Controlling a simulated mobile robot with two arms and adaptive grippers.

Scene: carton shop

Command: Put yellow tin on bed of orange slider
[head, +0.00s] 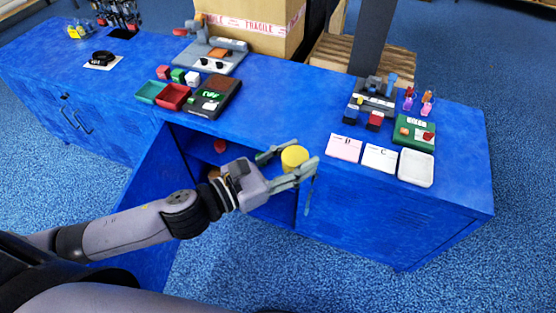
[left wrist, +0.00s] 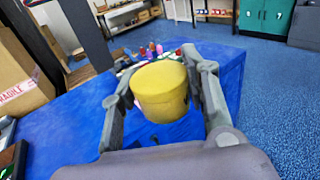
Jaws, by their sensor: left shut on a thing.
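The yellow tin (head: 294,157) is held between the fingers of my left gripper (head: 290,164), in front of the blue bench's front edge. In the left wrist view the same round tin (left wrist: 161,92) sits between both fingers of the gripper (left wrist: 163,95). An orange block (head: 218,53) lies on a grey device at the back of the bench; it may be the orange slider, but I cannot tell for sure. My right gripper is not in view.
The blue bench (head: 290,100) has a clear middle stretch. A cabinet door (head: 150,180) stands open below, with a red item (head: 220,145) inside. White and pink cards, a white tray (head: 416,168) and a green box (head: 414,132) are at right. A carton (head: 255,25) stands behind.

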